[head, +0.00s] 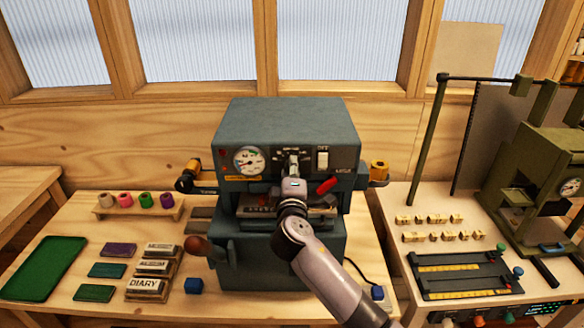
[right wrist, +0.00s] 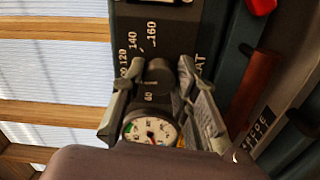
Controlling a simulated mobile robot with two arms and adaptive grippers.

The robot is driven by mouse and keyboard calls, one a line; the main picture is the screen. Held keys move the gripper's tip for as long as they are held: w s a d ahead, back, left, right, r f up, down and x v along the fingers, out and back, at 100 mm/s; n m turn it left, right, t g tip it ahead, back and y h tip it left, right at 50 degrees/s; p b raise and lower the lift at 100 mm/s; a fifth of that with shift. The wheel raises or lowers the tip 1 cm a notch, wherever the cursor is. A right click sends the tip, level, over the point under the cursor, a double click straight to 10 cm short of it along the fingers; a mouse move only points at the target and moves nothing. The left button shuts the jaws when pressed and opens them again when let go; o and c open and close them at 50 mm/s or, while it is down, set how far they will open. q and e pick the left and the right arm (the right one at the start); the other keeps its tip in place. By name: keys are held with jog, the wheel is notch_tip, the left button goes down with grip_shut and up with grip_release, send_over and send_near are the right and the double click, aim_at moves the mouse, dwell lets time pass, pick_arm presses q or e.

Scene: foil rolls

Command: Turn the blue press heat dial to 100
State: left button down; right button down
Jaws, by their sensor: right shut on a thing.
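The blue-grey press (head: 288,123) stands at the back middle of the table. Its heat dial (right wrist: 158,72) is a dark knob, and the numbers 60, 120, 140 and 160 can be read around it in the right wrist view. My right gripper (head: 292,163) reaches the press front from below. In the right wrist view my right gripper (right wrist: 157,80) has a finger on each side of the dial and is shut on it. The fingers and wrist hide part of the scale, and I cannot tell which number the dial points to. My left gripper is out of view.
A round white gauge (head: 248,160) sits left of the dial, a white switch (head: 322,160) and a red lever (head: 327,186) right of it. A rack of foil rolls (head: 137,204) and type blocks (head: 148,289) stand at left. A green press (head: 545,190) stands at right.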

jog(key=shift+r+n, duration=0.1)
jog(key=shift+n, duration=0.6)
jog(key=c, duration=1.2)
grip_release()
jog(key=shift+c, duration=0.2)
jog(key=s, duration=1.2)
